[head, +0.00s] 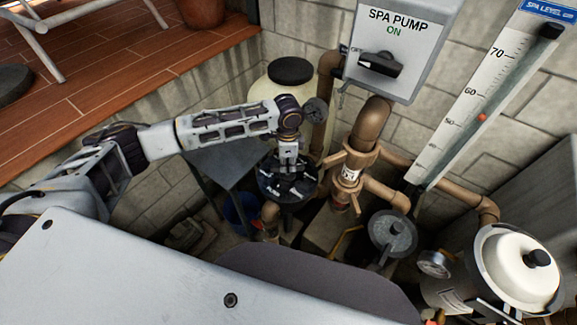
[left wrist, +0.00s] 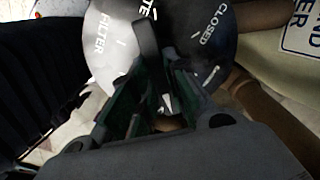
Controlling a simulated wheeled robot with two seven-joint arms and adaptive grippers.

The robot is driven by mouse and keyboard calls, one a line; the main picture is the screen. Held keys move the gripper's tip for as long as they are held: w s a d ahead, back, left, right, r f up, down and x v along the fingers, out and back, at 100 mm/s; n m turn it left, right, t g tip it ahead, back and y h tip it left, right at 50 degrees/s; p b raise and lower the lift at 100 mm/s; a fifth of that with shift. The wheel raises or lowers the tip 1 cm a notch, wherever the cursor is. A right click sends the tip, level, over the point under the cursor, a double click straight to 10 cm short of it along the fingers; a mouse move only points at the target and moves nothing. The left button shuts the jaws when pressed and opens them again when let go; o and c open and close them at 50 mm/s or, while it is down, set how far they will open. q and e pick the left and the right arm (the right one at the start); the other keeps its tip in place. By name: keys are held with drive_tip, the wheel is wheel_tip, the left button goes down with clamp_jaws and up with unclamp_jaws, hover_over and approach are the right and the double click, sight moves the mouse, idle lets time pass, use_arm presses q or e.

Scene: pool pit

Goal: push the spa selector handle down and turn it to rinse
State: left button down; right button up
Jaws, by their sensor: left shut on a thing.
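The spa selector valve (head: 268,188) is a dark round head at the middle of the head view. My left gripper (head: 289,176) reaches down onto it from above. In the left wrist view the valve's dial (left wrist: 104,48) shows the words FILTER and CLOSED, and a label ending in TE between them. The dark selector handle (left wrist: 147,42) lies between the fingers of my left gripper (left wrist: 158,105), which is shut on it. The handle's far end lies near the label ending in TE. The rinse label is not readable. My right gripper is not in view.
Brown pipes (head: 369,128) stand close right of the valve. A cream tank with a black lid (head: 290,71) is behind it. A grey spa pump box (head: 402,45) reads ON. A level gauge (head: 487,95) and a white-lidded pot (head: 520,268) are at the right.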

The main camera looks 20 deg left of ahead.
use_arm(q)
drive_tip(key=shift+s+m+p, duration=0.1)
drive_tip(key=shift+m+p, duration=0.35)
drive_tip(key=shift+m, duration=0.35)
drive_tip(key=shift+f+m, duration=0.1)
drive_tip(key=shift+m, duration=0.2)
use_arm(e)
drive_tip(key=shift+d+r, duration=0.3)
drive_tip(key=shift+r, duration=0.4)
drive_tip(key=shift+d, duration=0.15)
use_arm(q)
drive_tip(key=c, duration=1.3)
unclamp_jaws()
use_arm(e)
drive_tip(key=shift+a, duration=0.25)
